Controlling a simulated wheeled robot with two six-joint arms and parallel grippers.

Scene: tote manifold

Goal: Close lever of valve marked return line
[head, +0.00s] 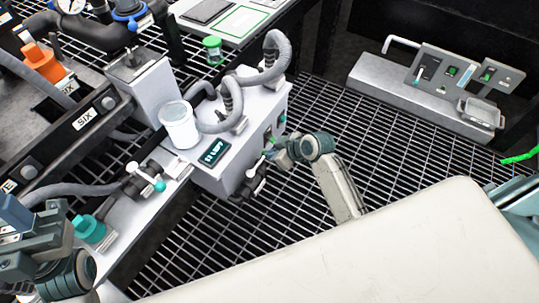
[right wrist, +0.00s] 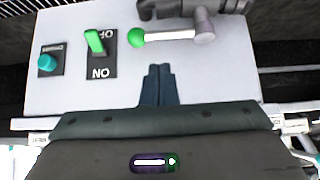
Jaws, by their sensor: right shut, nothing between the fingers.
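In the right wrist view a valve lever (right wrist: 170,36) with a white handle and green ball end lies roughly level, joined to a grey stem at its right. No "return line" marking is readable on it. My right gripper (right wrist: 158,72) is shut and empty, its fingertips just below the lever in that view, with a visible gap. In the head view my right gripper (head: 275,153) is at the side of the white box (head: 236,172). Another valve with a white lever (head: 147,178) and teal ball stands left of the box. My left gripper (head: 15,222) is at the lower left, jaws unclear.
A green switch (right wrist: 95,42) marked ON and OFF and a teal knob (right wrist: 47,62) sit beside the lever. A white cup (head: 179,126) and grey hoses (head: 277,57) are on the box. Open grating (head: 385,140) lies to the right.

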